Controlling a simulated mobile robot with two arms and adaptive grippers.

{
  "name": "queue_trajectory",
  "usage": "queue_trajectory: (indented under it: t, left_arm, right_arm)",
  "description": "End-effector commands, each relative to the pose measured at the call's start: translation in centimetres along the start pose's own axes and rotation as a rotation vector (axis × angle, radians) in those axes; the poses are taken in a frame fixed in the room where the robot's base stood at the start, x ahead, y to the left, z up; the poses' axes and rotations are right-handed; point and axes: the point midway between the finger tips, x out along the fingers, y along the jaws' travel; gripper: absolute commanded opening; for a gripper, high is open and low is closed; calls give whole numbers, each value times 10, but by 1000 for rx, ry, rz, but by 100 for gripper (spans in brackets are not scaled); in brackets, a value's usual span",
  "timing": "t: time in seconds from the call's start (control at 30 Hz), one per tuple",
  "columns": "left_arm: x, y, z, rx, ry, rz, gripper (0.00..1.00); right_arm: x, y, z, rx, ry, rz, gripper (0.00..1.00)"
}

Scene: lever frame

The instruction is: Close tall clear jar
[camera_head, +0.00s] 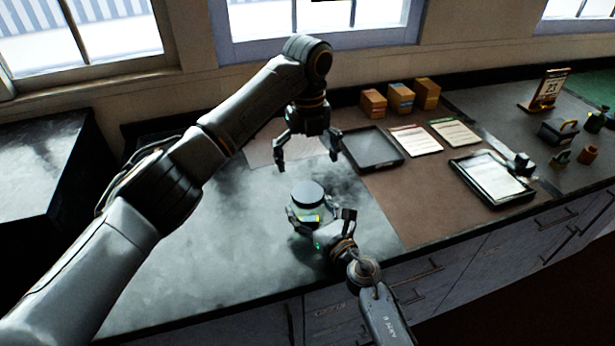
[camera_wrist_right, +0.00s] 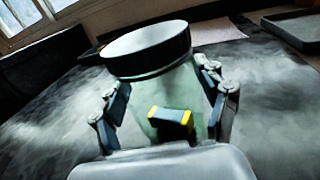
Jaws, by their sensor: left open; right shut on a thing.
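The clear jar (camera_head: 304,212) stands upright on the dark countertop, with a dark round lid (camera_head: 308,194) on its mouth. In the right wrist view the greenish jar body (camera_wrist_right: 160,100) shows under the wide lid (camera_wrist_right: 147,48); I cannot tell whether the lid is tightened. My right gripper (camera_head: 318,218) is shut around the jar body, and its fingers also show on both sides in the right wrist view (camera_wrist_right: 170,105). My left gripper (camera_head: 308,158) is open and empty, pointing down above and behind the jar, apart from the lid.
A black tray (camera_head: 372,150) lies behind and right of the jar. Several small boxes (camera_head: 400,98) stand at the back. Papers (camera_head: 416,141) and a framed sheet (camera_head: 492,180) lie to the right. The counter left of the jar is clear.

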Motion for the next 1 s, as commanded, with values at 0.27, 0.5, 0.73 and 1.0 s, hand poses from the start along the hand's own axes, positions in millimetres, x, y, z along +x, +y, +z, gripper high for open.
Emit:
queue_trajectory:
  t: [0.27, 0.5, 0.73, 1.0]
  left_arm:
    - [-38, 0, 0, -1, 0, 0, 96]
    - [-42, 0, 0, 0, 1, 1, 96]
    - [-42, 0, 0, 0, 1, 0, 96]
    - [-42, 0, 0, 0, 1, 0, 96]
  right_arm:
    - [0, 0, -2, -1, 2, 0, 0]
    - [0, 0, -1, -1, 2, 0, 0]
    - [0, 0, -1, 0, 2, 0, 96]
    - [0, 0, 0, 0, 1, 0, 100]
